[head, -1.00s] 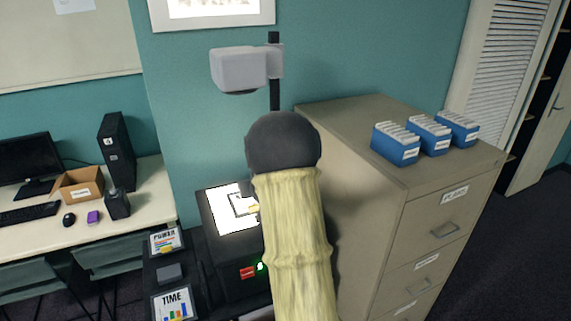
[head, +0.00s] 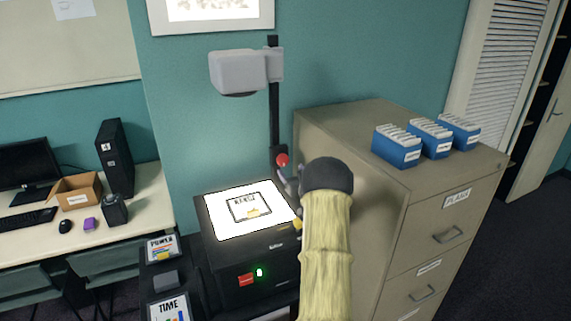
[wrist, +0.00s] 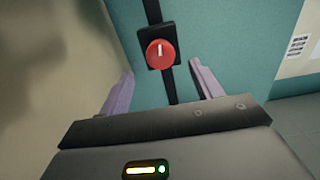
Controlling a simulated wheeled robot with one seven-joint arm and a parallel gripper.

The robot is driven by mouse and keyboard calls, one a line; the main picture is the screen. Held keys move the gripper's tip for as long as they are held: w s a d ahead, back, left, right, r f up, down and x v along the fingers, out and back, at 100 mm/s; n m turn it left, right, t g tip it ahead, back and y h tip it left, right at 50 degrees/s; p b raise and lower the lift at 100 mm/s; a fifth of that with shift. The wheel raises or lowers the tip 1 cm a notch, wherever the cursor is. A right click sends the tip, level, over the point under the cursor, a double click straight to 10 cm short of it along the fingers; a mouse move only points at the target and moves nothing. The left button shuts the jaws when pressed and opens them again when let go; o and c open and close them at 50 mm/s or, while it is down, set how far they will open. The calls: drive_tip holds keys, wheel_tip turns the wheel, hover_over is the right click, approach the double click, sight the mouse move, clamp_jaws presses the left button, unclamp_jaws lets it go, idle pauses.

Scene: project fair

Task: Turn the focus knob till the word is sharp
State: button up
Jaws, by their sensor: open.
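The red focus knob (head: 282,160) sits on the dark post of the overhead projector (head: 240,262). In the wrist view the knob (wrist: 152,56) is round, with a white line pointing about straight up. My gripper (wrist: 162,84) is open and empty. Its two fingers stand apart to left and right, slightly below the knob, and touch nothing I can see. In the head view my gripper (head: 291,187) is partly hidden by my arm, just below the knob. Only the lower part of the projected picture (head: 212,9) shows on the wall, so its word cannot be read.
The projector's lamp head (head: 238,72) hangs above the lit stage (head: 232,226) and its sheet. A filing cabinet (head: 375,150) with blue card boxes (head: 397,148) stands close on the right. A desk (head: 150,205) with a computer is at left.

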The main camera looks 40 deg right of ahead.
sight(284, 162)
drive_tip(key=p+x, duration=0.2)
drive_tip(key=x, duration=0.3)
drive_tip(key=shift+w+a+r+p, duration=0.1)
drive_tip(key=shift+w+p, duration=0.15)
drive_tip(key=shift+p, duration=0.1)
drive_tip(key=shift+p+x, duration=0.35)
drive_tip(key=shift+x, duration=0.4)
drive_tip(key=c, duration=1)
drive_tip(key=shift+b, duration=0.3)
